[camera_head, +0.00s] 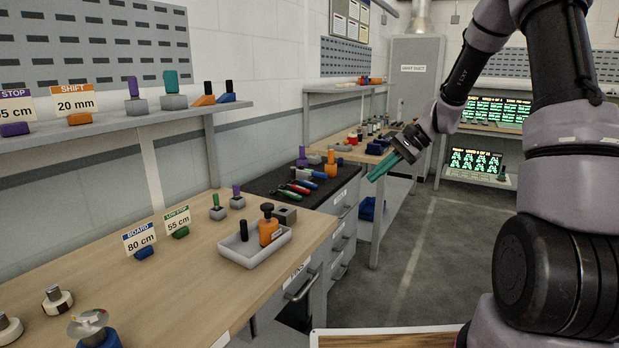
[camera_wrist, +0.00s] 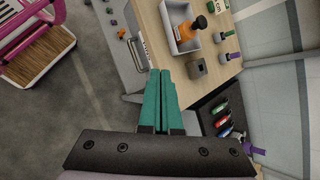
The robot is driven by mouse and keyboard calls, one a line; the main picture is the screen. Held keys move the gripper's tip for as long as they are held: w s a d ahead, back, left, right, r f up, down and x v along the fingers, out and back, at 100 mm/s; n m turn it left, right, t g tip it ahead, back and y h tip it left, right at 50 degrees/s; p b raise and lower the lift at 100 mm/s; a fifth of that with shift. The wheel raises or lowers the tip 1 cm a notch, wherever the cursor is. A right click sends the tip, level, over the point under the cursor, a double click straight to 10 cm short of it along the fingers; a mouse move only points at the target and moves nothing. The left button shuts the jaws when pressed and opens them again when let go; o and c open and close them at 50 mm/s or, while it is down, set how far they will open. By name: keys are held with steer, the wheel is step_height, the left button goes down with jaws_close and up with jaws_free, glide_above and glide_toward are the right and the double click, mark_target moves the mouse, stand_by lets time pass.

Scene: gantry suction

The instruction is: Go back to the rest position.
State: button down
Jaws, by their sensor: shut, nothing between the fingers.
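My gripper (camera_head: 382,166) shows in the head view right of the middle, at the end of my raised arm, with teal fingers. It is in the air by the edge of the workbench, over the aisle side, and touches nothing that I can see. In the wrist view my gripper (camera_wrist: 161,72) points away from the camera with its two teal fingers together and nothing between them.
The wooden workbench (camera_head: 190,285) bears a white tray (camera_head: 232,256) with an orange-and-black tool (camera_head: 268,226). A black mat (camera_head: 328,188) with coloured tools lies beyond. A shelf (camera_head: 105,122) hangs at left. The grey floor (camera_head: 440,250) is clear.

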steer(key=s+d+r+n+t+h, duration=0.2)
steer(key=s+d+r+t+h, duration=0.1)
steer(key=s+r, duration=0.7)
steer(key=s+d+r+n+t+h, duration=0.3)
steer(key=s+r, duration=0.6)
steer(key=s, duration=0.6)
steer(key=shift+d+r+t+h, duration=0.2)
steer(key=shift+r+t+h, duration=0.15)
steer(key=shift+t+h, duration=0.25)
